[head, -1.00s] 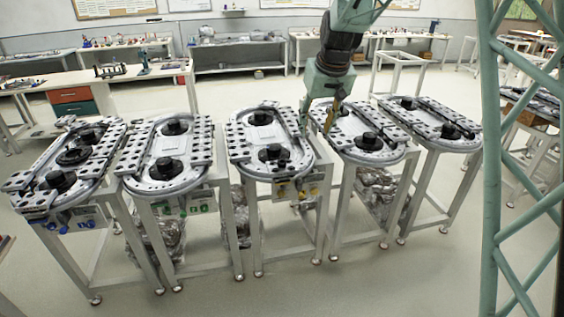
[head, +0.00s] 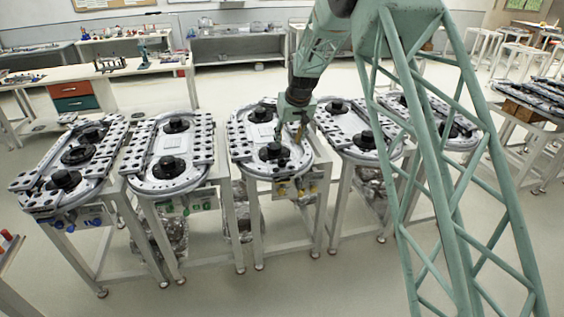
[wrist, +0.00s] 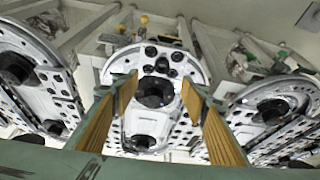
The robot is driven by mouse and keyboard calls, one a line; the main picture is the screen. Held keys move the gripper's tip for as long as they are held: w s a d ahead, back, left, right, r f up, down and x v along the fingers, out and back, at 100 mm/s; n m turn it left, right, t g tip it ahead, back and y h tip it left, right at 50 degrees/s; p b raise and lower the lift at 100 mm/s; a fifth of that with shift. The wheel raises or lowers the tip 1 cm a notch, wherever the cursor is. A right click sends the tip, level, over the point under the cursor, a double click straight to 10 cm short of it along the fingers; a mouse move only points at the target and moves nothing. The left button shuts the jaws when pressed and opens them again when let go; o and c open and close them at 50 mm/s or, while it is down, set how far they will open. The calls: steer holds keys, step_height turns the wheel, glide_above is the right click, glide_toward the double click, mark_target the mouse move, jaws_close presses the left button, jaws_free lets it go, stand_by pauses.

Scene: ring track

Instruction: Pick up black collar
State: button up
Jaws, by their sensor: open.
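My gripper (head: 298,136) is open and empty above the right side of the middle ring-track table. In the wrist view its two orange-brown fingers (wrist: 157,84) stand apart, with a large black round hub (wrist: 156,92) of the track between them in the picture. Several small black round parts (wrist: 162,64) lie on the white plate beyond that hub. Which of these black parts is the collar I cannot tell. In the head view, the near black hub (head: 271,150) on the middle table shows just left of my gripper.
Similar ring-track tables stand on both sides; the left neighbour (head: 147,178) is close by. A second black hub (wrist: 140,142) sits on the same track. Workbenches line the back wall. Open floor lies in front of the tables.

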steer(key=shift+w+a+f, duration=0.3)
steer(key=shift+f, duration=0.15)
steer(key=shift+w+a+f, duration=0.25)
steer(key=shift+w+f, duration=0.05)
steer(key=shift+f, duration=0.15)
steer(key=shift+f, duration=0.1)
steer(key=p, duration=0.1)
glide_above(282, 161)
steer(key=s+d, duration=0.1)
steer(key=s, duration=0.2)
steer(key=shift+w+f, duration=0.2)
steer(key=shift+f, duration=3.65)
steer(key=shift+f, duration=0.1)
steer(key=shift+p+x, duration=0.55)
steer(key=shift+x, duration=2)
steer(key=shift+c, duration=0.7)
steer(key=c, duration=0.9)
